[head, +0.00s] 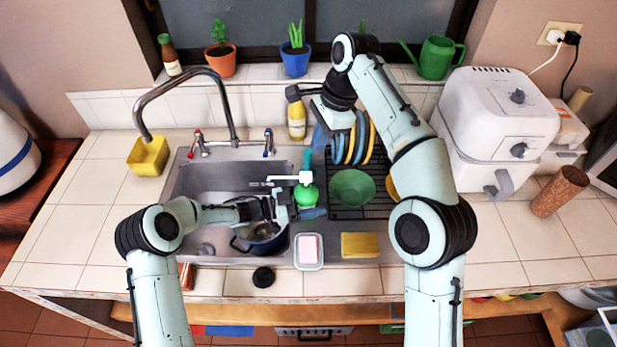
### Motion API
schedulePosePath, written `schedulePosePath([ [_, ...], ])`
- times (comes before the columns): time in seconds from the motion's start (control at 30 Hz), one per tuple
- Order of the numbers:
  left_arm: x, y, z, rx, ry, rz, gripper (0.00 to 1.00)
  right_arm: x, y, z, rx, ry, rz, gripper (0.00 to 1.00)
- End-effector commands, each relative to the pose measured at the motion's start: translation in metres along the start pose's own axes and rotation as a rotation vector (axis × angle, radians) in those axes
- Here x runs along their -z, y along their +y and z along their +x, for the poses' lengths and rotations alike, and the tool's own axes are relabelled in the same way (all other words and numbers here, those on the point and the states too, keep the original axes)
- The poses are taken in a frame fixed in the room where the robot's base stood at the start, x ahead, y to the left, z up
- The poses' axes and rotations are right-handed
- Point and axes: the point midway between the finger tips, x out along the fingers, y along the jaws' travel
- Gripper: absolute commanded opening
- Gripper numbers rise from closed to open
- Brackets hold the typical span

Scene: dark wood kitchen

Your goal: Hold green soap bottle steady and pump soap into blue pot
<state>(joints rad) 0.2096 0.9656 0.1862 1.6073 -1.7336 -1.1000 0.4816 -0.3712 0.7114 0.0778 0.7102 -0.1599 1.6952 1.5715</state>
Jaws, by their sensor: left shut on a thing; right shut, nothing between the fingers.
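The green soap bottle (306,196) stands at the right edge of the sink, under a white pump head (293,178) whose spout points left. The blue pot (261,241) sits in the sink's lower right part, left of and below the bottle. My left gripper (287,206) reaches over the pot from the left and is shut at the bottle's left side; its fingertips are hard to make out. My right gripper (329,118) is shut and empty, above and behind the bottle near the plates. The pot is partly hidden by my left gripper.
A dish rack with a green bowl (351,188) and upright plates (358,138) stands right of the bottle. A yellow bottle (297,120) is behind the sink. The faucet (190,85) arches at the left. A soap dish (308,251) and yellow sponge (360,245) lie in front.

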Motion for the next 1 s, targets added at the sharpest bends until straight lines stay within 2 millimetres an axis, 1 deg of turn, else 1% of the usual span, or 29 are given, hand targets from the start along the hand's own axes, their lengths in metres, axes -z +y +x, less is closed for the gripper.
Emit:
schedulePosePath([
  [0.03,0.000,0.000,0.000,0.001,-0.001,0.000,0.21,-0.008,0.002,-0.005,0.009,0.036,-0.116,0.00],
  [0.1,0.000,0.000,0.000,0.001,-0.001,0.000,0.21,-0.017,0.005,-0.010,0.014,0.096,-0.301,0.00],
  [0.3,-0.001,0.000,0.000,0.001,-0.001,-0.001,0.21,-0.036,0.011,-0.025,-0.004,0.264,-0.799,0.00],
  [0.4,-0.001,0.000,0.000,0.001,-0.001,-0.001,0.21,-0.043,0.014,-0.031,-0.026,0.329,-0.988,0.00],
  [0.5,-0.001,0.000,0.000,0.001,-0.001,-0.001,0.21,-0.047,0.016,-0.036,-0.044,0.374,-1.115,0.00],
  [0.67,-0.001,0.000,0.000,0.001,-0.001,0.000,0.21,-0.051,0.017,-0.038,-0.060,0.405,-1.205,0.00],
  [1.0,-0.001,0.000,0.000,0.001,-0.001,0.000,0.21,-0.050,0.016,-0.037,-0.061,0.406,-1.208,0.00],
])
